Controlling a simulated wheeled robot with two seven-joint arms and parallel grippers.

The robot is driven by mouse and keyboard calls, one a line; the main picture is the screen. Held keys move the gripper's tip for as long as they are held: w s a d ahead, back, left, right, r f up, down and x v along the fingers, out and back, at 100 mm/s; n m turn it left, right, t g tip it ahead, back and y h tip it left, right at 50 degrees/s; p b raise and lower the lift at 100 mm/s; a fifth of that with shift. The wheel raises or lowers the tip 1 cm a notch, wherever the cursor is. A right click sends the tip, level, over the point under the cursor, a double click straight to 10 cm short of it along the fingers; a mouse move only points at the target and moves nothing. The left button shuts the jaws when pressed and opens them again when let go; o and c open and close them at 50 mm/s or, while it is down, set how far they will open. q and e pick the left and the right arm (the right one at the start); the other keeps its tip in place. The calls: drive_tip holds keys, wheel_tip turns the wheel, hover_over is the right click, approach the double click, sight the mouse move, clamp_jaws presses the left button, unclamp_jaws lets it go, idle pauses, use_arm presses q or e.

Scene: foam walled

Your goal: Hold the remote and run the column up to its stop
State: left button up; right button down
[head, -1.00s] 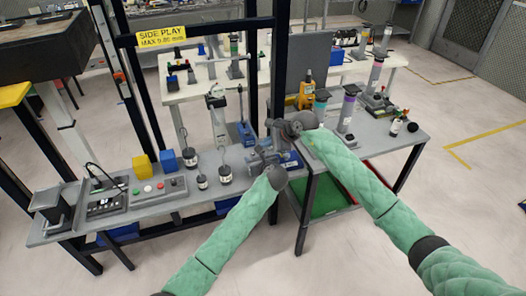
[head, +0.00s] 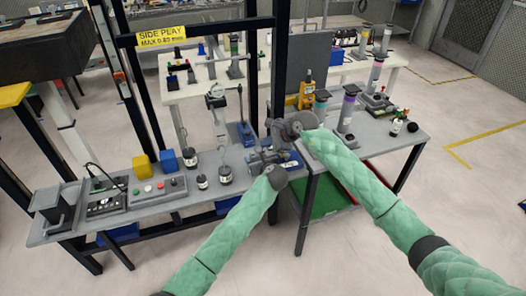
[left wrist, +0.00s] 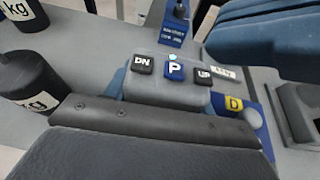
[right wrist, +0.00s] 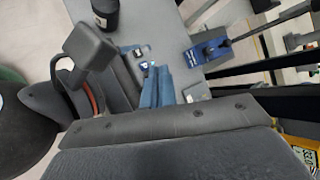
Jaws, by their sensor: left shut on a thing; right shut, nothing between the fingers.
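The remote (left wrist: 170,92) is a grey block with DN, P and UP buttons and a small light above P. My left gripper (head: 262,160) is shut on it over the bench; its dark jaw edge (left wrist: 155,118) crosses the remote's near side. In the head view the remote is mostly hidden by my arms. My right gripper (head: 277,132) is shut and empty, just above and beside the left one. In the right wrist view its jaw edge (right wrist: 165,118) is near the remote (right wrist: 146,52); I cannot tell any contact. A white column (head: 66,130) stands under a dark top at far left.
Black kg weights (head: 225,175) stand left of my grippers, with yellow (head: 142,165) and blue blocks behind. A button box (head: 158,190) lies further left. Black frame posts (head: 281,60) rise behind. The right bench (head: 375,135) holds cylinders and a yellow meter (head: 305,95).

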drive_tip(key=shift+f, duration=0.1)
drive_tip(key=shift+f, duration=0.3)
drive_tip(key=shift+f, duration=0.3)
idle(3.5)
drive_tip(key=shift+r, duration=0.1)
idle(0.7)
drive_tip(key=shift+r, duration=0.6)
drive_tip(key=shift+r, duration=2.5)
